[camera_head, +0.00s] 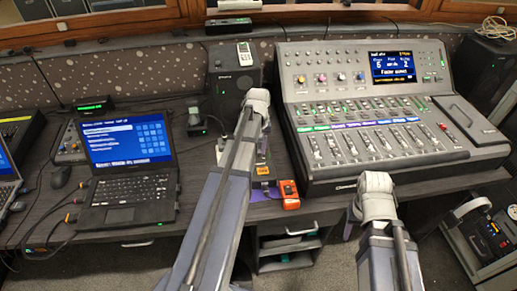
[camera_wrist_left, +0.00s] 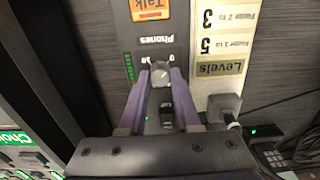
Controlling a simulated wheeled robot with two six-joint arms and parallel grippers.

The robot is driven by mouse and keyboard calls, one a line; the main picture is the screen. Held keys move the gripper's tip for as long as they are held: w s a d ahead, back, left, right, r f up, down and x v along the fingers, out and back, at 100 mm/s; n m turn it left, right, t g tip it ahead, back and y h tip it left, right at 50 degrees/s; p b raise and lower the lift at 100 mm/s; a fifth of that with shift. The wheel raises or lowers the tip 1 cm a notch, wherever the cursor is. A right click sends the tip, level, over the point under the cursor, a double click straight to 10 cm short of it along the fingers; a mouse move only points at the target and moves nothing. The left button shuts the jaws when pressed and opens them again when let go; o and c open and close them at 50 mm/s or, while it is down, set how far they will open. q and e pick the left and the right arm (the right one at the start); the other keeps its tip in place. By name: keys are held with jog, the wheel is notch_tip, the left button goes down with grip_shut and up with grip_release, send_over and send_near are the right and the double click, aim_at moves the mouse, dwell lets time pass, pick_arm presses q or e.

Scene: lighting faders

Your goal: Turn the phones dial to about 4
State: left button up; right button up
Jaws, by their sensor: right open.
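The phones dial (camera_wrist_left: 161,77) is a small grey knob on a dark panel in the left wrist view, under an upside-down "Phones" label and a 0-to-10 scale. Its exact setting is too small to read. My left gripper (camera_wrist_left: 162,84) has its two purple fingers on either side of the dial, with the tips close against it. In the head view the left arm hides most of this panel. My right gripper (camera_head: 352,220) is mostly hidden by its own wrist in front of the mixing console, away from the dial.
An orange "Talk" label (camera_wrist_left: 150,8) and a column of green lights (camera_wrist_left: 129,67) flank the dial. A cream "Levels" note (camera_wrist_left: 220,60) lies beside the panel. The mixing console (camera_head: 440,165) stands right, the laptop (camera_head: 128,185) left. An orange-red box (camera_head: 289,194) sits at the desk's front.

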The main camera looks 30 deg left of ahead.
pick_arm(q)
grip_shut()
dwell(0.3)
jog(key=m, duration=1.5)
jog(key=shift+m, duration=0.4)
jog(key=m, duration=0.5)
jog(key=shift+m, duration=0.4)
